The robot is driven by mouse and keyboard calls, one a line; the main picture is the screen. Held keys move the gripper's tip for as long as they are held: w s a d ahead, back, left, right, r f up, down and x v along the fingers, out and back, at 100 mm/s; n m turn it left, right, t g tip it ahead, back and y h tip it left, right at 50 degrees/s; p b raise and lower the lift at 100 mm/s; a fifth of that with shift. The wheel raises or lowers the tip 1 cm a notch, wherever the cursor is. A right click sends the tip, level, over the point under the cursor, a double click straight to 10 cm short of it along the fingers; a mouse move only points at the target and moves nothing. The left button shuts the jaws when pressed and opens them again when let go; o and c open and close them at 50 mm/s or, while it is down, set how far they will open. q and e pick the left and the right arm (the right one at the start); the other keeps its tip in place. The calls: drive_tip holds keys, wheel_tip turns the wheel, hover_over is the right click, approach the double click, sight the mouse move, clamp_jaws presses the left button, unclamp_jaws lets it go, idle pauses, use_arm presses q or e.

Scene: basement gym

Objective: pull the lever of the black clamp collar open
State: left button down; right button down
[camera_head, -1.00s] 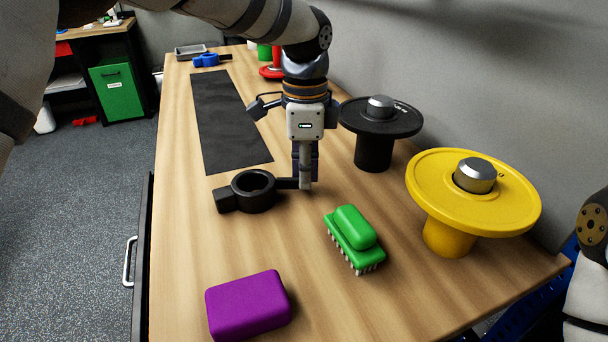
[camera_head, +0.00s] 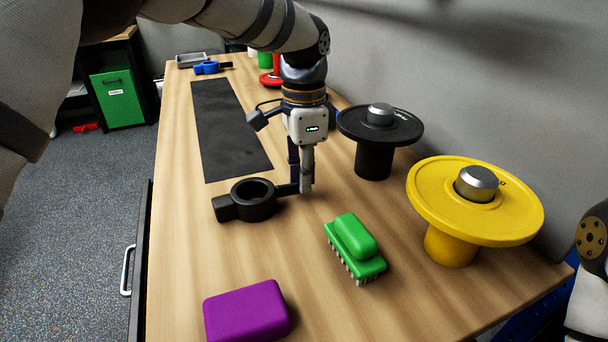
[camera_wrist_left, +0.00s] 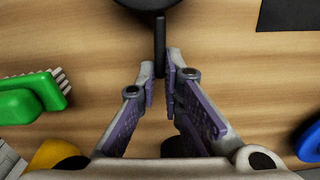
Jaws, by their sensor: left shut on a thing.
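The black clamp collar (camera_head: 232,207) lies flat on the wooden bench, a ring with a block at its left side. Its thin lever (camera_head: 287,189) sticks out to the right, toward my left gripper (camera_head: 301,188). In the left wrist view the lever (camera_wrist_left: 159,32) runs from the collar (camera_wrist_left: 140,4) down between the fingertips of the left gripper (camera_wrist_left: 161,78). The left gripper points down and is shut on the lever; the fingers hide the lever's end in the head view. My right gripper is out of view.
A green brush (camera_head: 354,246) and purple block (camera_head: 246,313) lie nearer. A black mat (camera_head: 228,130) lies behind the collar; a blue collar (camera_head: 207,68) lies far back. Bench left of the brush is clear.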

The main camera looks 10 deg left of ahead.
use_arm(q)
drive_tip(key=c, duration=1.7)
unclamp_jaws()
wheel_tip(320, 180, up, 12)
